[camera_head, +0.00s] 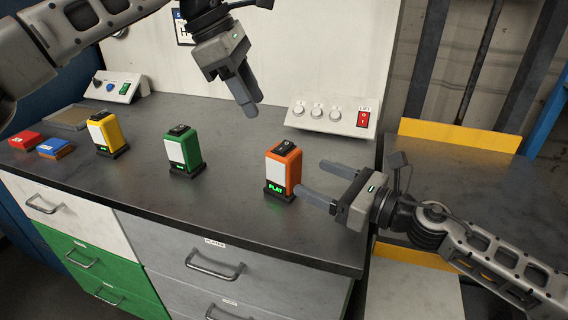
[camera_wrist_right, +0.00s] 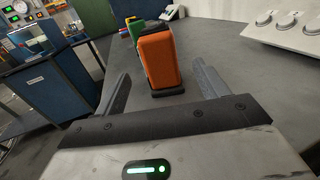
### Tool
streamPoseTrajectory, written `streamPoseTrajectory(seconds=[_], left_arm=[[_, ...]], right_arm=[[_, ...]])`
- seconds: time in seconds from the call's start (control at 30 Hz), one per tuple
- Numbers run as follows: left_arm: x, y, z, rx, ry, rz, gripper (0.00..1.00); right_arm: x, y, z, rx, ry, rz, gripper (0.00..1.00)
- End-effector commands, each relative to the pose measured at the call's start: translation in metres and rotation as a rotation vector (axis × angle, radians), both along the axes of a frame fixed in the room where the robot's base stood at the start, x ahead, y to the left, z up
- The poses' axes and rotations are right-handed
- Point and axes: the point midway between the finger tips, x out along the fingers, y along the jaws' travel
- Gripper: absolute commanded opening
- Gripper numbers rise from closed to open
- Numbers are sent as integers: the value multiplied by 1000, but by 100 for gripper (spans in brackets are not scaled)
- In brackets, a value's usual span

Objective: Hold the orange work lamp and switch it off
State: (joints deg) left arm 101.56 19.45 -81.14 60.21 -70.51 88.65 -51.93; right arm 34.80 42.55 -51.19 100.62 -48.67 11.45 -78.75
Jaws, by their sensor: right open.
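The orange work lamp (camera_head: 283,168) stands upright on the dark worktop, with a white front panel, a black switch (camera_head: 285,147) on top and a lit green display at its foot. My right gripper (camera_head: 312,179) is open and empty just right of the lamp, its fingers pointing at it. In the right wrist view the lamp (camera_wrist_right: 159,62) stands ahead of the fingertips, in line with the gap between the fingers (camera_wrist_right: 163,80). My left gripper (camera_head: 252,109) hangs above and behind the lamp, fingers pointing down and close together, empty.
A green lamp (camera_head: 183,150) and a yellow lamp (camera_head: 106,134) stand to the left. Red (camera_head: 25,140) and blue (camera_head: 56,148) blocks lie farther left. A control panel (camera_head: 331,117) with knobs and a red switch stands behind right. The worktop (camera_head: 232,180) between green and orange lamps is clear.

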Motion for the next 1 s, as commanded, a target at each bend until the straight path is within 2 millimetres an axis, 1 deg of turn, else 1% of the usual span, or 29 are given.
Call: streamPoseTrajectory(seconds=[0.03,0.3,0.5,0.7,0.97,1.0], left_arm=[[0,0,0,0,0,0,36],[0,0,0,0,0,0,36],[0,0,0,0,0,0,36],[0,0,0,0,0,0,36],[0,0,0,0,0,0,36],[0,0,0,0,0,0,36]], right_arm=[[7,9,2,3,-2,1,73],[37,53,1,4,0,0,73],[53,75,0,3,1,-1,73],[59,84,0,2,1,-1,73],[59,84,0,2,1,-1,73],[59,84,0,2,1,-1,64]])
